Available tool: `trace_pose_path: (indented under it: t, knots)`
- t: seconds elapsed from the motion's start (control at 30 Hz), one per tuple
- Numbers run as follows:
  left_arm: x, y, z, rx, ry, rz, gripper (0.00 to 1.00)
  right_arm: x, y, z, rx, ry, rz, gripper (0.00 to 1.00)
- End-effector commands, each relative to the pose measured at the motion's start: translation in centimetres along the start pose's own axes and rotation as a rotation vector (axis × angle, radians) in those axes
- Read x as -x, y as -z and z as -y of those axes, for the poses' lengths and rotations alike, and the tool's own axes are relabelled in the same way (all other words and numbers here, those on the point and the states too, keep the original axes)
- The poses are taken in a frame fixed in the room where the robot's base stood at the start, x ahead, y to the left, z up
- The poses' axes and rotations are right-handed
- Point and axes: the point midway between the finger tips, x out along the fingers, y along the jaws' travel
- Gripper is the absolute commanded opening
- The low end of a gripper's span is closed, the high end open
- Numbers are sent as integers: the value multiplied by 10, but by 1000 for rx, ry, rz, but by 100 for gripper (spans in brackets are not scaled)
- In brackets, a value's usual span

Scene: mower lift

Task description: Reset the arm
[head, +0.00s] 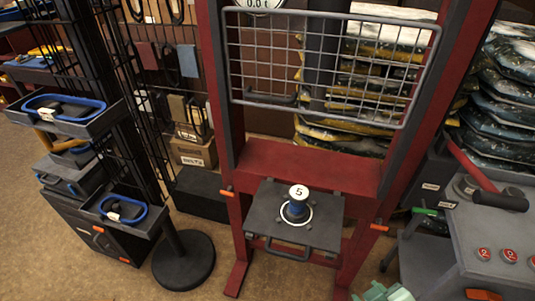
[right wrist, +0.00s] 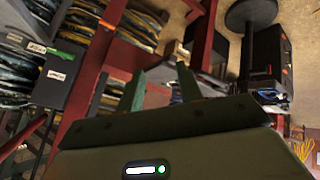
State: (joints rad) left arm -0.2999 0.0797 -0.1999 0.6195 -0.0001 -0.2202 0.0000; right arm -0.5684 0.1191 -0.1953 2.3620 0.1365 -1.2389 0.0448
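My right gripper (head: 384,291) shows at the bottom edge of the head view, right of centre, as pale green parts cut off by the frame. In the right wrist view its two green fingers (right wrist: 159,80) stand apart with nothing between them. It is in front of the red lift frame (head: 310,168) and touches nothing that I can see. My left gripper is not in view. A dark platform (head: 268,228) at the front of the lift carries a blue weight (head: 297,210) marked 5.
A wire guard (head: 330,65) spans the upper frame. At left are a rack with trays (head: 75,110) and a round black base (head: 184,262). Stacked bags (head: 505,90) stand behind.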

Motion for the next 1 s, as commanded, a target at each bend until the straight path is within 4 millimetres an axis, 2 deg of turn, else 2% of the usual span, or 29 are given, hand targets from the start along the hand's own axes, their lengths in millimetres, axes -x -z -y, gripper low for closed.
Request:
trace_pose_path:
  t: [0.03,0.2,0.23,0.27,0.3,0.47,0.67,0.77,0.83,0.9,1.0]
  knots:
    - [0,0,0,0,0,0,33,6,-8,-16,47,-50,53,36]
    - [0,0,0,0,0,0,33,34,-38,-67,187,-210,254,36]
    - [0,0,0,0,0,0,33,40,-43,-76,207,-236,288,36]
    - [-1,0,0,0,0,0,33,35,-48,-74,215,-233,306,36]
    - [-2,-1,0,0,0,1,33,19,-55,-64,210,-205,306,36]
    - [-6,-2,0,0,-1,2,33,-31,-82,-30,190,-120,314,36]
    - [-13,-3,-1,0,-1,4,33,-95,-134,25,144,2,339,36]
    - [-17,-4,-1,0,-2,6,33,-128,-176,64,101,76,363,36]
    - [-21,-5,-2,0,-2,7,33,-149,-216,96,58,134,390,36]
    - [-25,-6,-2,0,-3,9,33,-164,-261,130,6,188,424,36]
    - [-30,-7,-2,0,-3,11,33,-170,-322,170,-72,246,473,36]
